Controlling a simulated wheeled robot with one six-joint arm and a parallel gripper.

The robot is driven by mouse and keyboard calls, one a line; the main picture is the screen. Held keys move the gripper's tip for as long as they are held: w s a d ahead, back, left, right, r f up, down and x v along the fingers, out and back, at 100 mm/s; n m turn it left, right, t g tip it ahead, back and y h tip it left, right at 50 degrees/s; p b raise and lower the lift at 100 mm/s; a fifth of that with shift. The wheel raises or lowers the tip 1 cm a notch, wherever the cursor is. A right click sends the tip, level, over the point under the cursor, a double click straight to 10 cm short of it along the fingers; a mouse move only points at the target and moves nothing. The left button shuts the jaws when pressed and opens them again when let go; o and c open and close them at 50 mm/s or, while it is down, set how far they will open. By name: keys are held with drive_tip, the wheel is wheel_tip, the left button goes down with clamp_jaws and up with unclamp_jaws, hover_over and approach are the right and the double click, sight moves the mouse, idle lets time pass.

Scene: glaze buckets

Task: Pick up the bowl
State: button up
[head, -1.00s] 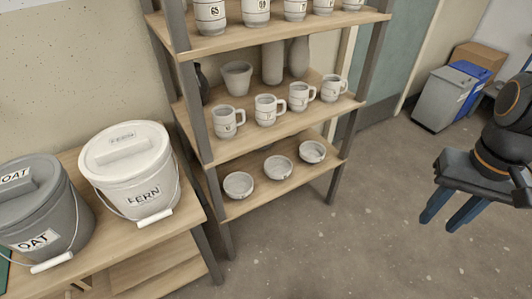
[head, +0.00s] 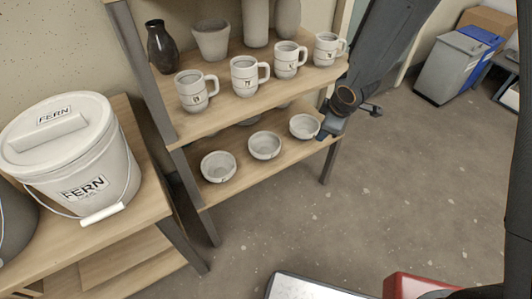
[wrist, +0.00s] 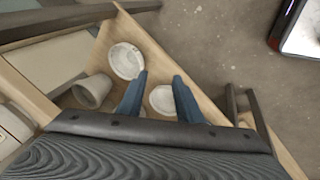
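Three white bowls stand in a row on the lower shelf in the head view: a left bowl (head: 218,167), a middle bowl (head: 264,146) and a right bowl (head: 304,126). My gripper (head: 325,131) is at the shelf's right end, close beside the right bowl; its fingers are small and partly hidden there. In the wrist view my gripper (wrist: 158,95) has its two blue fingers spread apart, with a bowl (wrist: 162,98) showing in the gap between them. Another bowl (wrist: 126,61) lies farther up the shelf. I cannot tell whether a third bowl is hidden under the gripper.
Several mugs (head: 245,75) line the shelf above, near its front edge, with a dark vase (head: 161,47) behind. A FERN bucket (head: 75,155) stands on a bench at left. Shelf posts (head: 330,160) flank the opening.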

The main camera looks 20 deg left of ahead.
sight(269, 156)
drive_tip(key=shift+s+a+f+n+g+y+b, duration=0.2)
drive_tip(key=shift+a+f+n+y+b, duration=0.75)
drive_tip(key=shift+a+f, duration=2.2)
drive_tip(key=shift+w+a+f+n+g+y+b, duration=0.1)
drive_tip(key=shift+a+f+n+g+b, duration=0.25)
drive_tip(key=shift+a+f+n, duration=1.95)
drive_tip(key=shift+s+a+f+n+g+y+b, duration=0.15)
drive_tip(key=shift+a+f+n+y+b, duration=0.45)
drive_tip(key=shift+a+f, duration=3.35)
drive_tip(key=shift+d+f, duration=0.5)
drive_tip(key=shift+d, duration=0.1)
clamp_jaws()
